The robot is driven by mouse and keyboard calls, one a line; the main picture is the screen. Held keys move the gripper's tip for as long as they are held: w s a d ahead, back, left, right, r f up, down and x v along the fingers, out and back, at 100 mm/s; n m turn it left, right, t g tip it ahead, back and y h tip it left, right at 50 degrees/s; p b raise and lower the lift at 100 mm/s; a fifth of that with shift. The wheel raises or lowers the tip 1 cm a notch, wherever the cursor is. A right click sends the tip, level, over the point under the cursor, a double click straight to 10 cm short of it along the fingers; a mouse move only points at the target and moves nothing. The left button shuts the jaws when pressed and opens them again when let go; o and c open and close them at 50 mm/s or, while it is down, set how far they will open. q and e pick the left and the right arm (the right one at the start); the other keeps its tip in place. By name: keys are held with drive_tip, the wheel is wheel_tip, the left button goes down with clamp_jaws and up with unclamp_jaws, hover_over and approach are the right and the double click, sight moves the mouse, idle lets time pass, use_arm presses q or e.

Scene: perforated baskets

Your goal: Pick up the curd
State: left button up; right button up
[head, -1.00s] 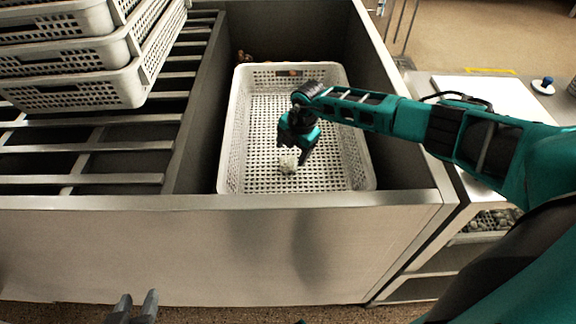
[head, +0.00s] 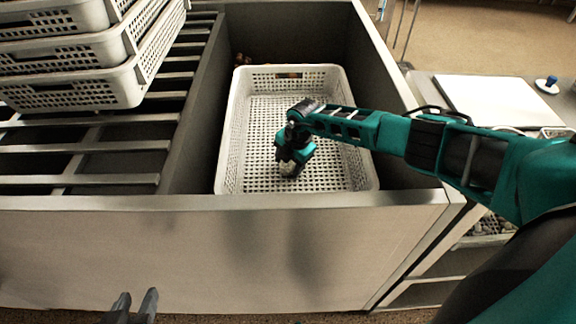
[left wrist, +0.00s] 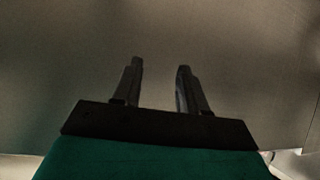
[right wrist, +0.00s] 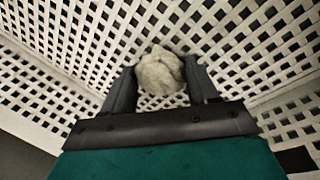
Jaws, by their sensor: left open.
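The curd (right wrist: 160,72) is a small, pale, lumpy piece inside a white perforated basket (head: 232,130). In the head view the curd (head: 287,168) is partly hidden below my right gripper (head: 291,162). In the right wrist view it sits between the two fingertips of my right gripper (right wrist: 160,78) and about fills the gap. I cannot tell whether the fingers press on it. My left gripper (head: 136,298) is open and empty, in front of the grey counter, far from the curd; it also shows in the left wrist view (left wrist: 157,75).
The basket stands in a deep grey bin (head: 385,110) whose walls rise around it. Slatted metal bars (head: 90,178) lie left of it, with stacked white baskets (head: 80,90) above. A white board (head: 500,100) lies on the right side table.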

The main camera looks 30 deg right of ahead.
drive_tip(key=c, duration=0.4)
use_arm(q)
drive_tip(key=shift+s+a+f, duration=0.1)
drive_tip(key=shift+s+f, duration=0.1)
drive_tip(key=shift+f, duration=0.05)
use_arm(e)
drive_tip(key=shift+o, duration=0.2)
use_arm(q)
drive_tip(key=shift+s, duration=0.1)
use_arm(e)
drive_tip(key=shift+r, duration=0.15)
use_arm(q)
drive_tip(key=a+r+p, duration=0.1)
drive_tip(key=p, duration=0.1)
drive_tip(key=r+p, duration=0.1)
drive_tip(key=p, duration=0.2)
drive_tip(key=shift+s+a+y, duration=0.3)
drive_tip(key=shift+s+a, duration=0.1)
use_arm(e)
drive_tip(key=w+v, duration=0.2)
drive_tip(key=v, duration=0.7)
drive_tip(key=w+a+r+v, duration=0.1)
drive_tip(key=w+v, duration=0.1)
drive_tip(key=v, duration=0.8)
drive_tip(key=shift+a, duration=0.3)
drive_tip(key=shift+r, duration=0.15)
